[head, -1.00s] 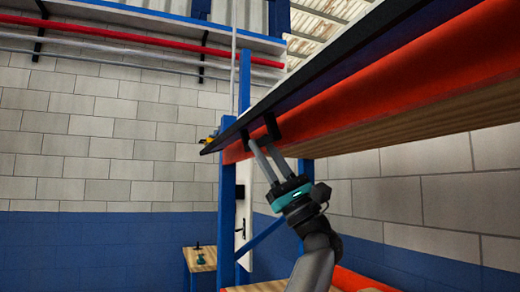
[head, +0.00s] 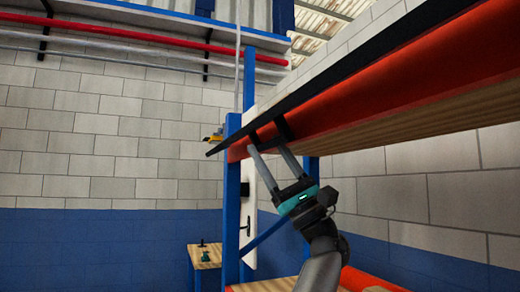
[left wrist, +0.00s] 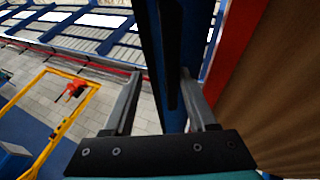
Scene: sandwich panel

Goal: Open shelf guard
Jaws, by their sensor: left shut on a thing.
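The shelf guard (head: 325,77) shows in the head view as a long dark panel along the front edge of a raised shelf, above its orange beam (head: 345,100). Black bracket-like parts at its lower left end meet my left gripper (head: 268,147). The gripper reaches up from below, its two grey fingers spread around the dark part and shut on it. In the left wrist view, a black bar (left wrist: 152,55) runs between the fingers of my left gripper (left wrist: 160,95). The exact contact is partly hidden. My right gripper is not in view.
A blue upright post (head: 231,195) stands left of my left gripper, and a wooden-topped table (head: 207,258) is behind it. A wooden lower shelf with orange edging (head: 370,280) is at the bottom.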

